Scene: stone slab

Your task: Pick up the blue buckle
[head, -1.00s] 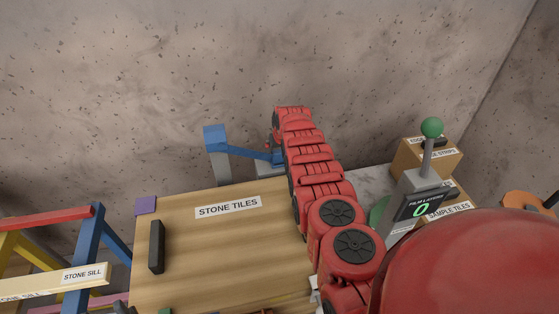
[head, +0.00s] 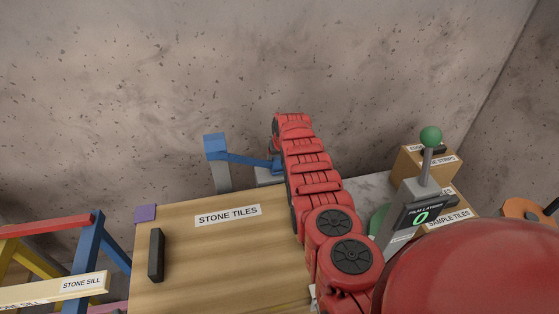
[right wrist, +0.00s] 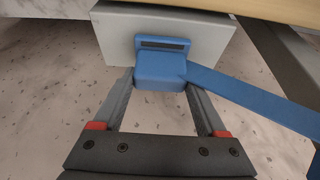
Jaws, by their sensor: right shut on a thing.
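The blue buckle (right wrist: 161,68) is a small block with a dark slot on its upper part, set against the side of a light grey block (right wrist: 118,32). A blue strap (right wrist: 245,95) runs from it to the right in the right wrist view. My right gripper (right wrist: 162,84) has its two fingers against either side of the buckle and is shut on it. In the head view the strap (head: 250,160) runs from a blue-topped grey post to behind my red right arm, which mostly hides the gripper and buckle. My left gripper is not in view.
A wooden crate labelled STONE TILES (head: 270,250) stands in front of the post (head: 221,178). A grey lever unit with a green knob (head: 431,136) and cardboard boxes (head: 410,165) stand at right. A coloured rack (head: 85,240) is at left. A stone wall closes the back.

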